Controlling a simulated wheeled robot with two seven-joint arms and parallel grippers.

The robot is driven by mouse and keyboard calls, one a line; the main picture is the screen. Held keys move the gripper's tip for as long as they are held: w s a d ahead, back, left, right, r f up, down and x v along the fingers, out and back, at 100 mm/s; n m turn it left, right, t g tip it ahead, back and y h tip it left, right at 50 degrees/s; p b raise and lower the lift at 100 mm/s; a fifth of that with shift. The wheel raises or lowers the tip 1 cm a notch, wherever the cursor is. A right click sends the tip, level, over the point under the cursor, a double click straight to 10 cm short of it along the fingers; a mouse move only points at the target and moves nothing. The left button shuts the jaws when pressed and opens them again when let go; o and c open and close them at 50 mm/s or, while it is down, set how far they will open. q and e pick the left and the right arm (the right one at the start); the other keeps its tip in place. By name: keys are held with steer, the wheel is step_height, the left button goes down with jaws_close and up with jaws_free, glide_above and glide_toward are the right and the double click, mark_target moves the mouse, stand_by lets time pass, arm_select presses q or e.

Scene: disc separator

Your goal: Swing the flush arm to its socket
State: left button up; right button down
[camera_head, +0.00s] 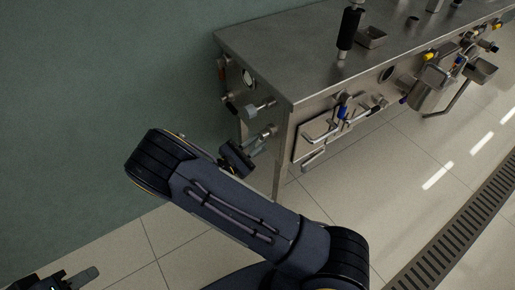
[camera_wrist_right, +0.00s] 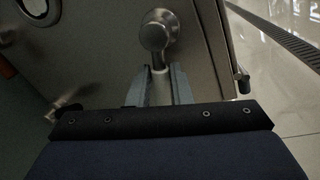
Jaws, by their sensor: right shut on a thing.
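In the right wrist view, a steel arm with a round knob-like end (camera_wrist_right: 157,32), which looks like the flush arm, stands out from a flat steel panel. Its short shaft runs down between the two grey fingers of my right gripper (camera_wrist_right: 161,78), which is shut on it. In the head view, my right gripper (camera_head: 262,137) is at the left end face of the steel bench, below a grey-ended fitting (camera_head: 258,107). My own forearm hides part of the space beneath. My left gripper (camera_head: 78,278) is partly in view at the bottom left, away from the bench. I cannot tell which fitting is the socket.
The steel bench (camera_head: 285,60) runs to the upper right, with valves, handles and small trays along its front. A black-handled tool (camera_head: 349,30) stands on top. A green wall (camera_head: 90,90) is close on the left. The tiled floor has a drain grate (camera_head: 455,235) at right.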

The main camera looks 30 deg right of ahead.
steer(key=shift+w+a+r+m+g+h+b, duration=0.1)
steer(key=shift+w+r+m+g+h+b, duration=0.5)
steer(key=shift+m, duration=1.25)
steer(key=shift+w+r+m+g+b, duration=0.1)
steer(key=shift+w+m+b, duration=0.15)
steer(key=shift+m+b, duration=1.15)
steer(key=shift+w+a+r+m+g+h+b, duration=0.1)
steer(key=shift+w+r+m+g+h+b, duration=0.25)
steer(key=shift+m, duration=2)
steer(key=shift+w, duration=0.15)
steer(key=c, duration=1.3)
jaws_free()
steer(key=p+v, duration=0.1)
steer(key=v, duration=0.6)
steer(key=shift+a, duration=0.35)
